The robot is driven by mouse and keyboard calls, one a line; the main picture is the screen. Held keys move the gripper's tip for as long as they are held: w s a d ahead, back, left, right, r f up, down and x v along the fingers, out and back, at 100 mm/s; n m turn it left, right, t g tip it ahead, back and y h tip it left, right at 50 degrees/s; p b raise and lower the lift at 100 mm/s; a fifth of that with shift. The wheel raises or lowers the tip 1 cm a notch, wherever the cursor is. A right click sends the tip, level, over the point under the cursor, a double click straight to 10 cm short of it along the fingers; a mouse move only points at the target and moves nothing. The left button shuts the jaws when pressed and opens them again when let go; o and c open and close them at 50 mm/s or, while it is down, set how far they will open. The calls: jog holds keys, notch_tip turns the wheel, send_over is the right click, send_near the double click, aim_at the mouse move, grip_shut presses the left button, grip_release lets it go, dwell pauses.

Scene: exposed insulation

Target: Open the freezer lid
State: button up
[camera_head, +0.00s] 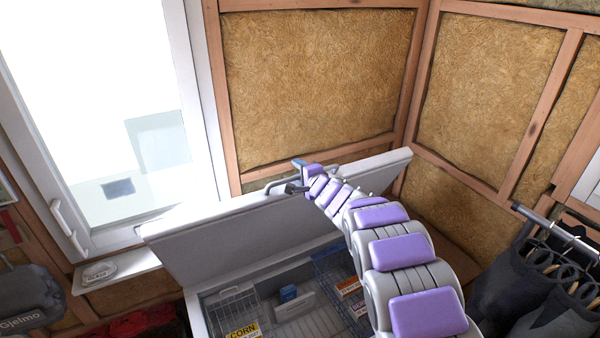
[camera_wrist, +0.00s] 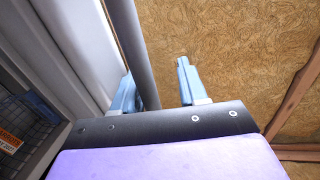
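The freezer lid (camera_head: 225,243) is raised and tilted back, with its pale inner side facing me. A curved handle (camera_head: 273,184) shows at its upper edge. My gripper (camera_head: 299,176) is at that edge, at the end of my purple and grey arm. In the wrist view, the blue fingers of my gripper (camera_wrist: 157,88) are apart, with the dark handle bar (camera_wrist: 133,45) running between them, nearer the left finger. I cannot tell whether that finger touches it. The pale lid (camera_wrist: 62,40) is left of the bar.
The freezer's interior is exposed, with wire baskets (camera_head: 236,308), a yellow CORN pack (camera_head: 243,331) and other packs. A window (camera_head: 110,110) and sill (camera_head: 115,268) are at left. Insulated walls (camera_head: 315,85) stand behind. Dark clothes hang on a rail (camera_head: 556,228) at right.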

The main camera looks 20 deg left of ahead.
jog(key=shift+s+d+r, duration=0.1)
jog(key=shift+s+d, duration=0.05)
jog(key=shift+d, duration=0.05)
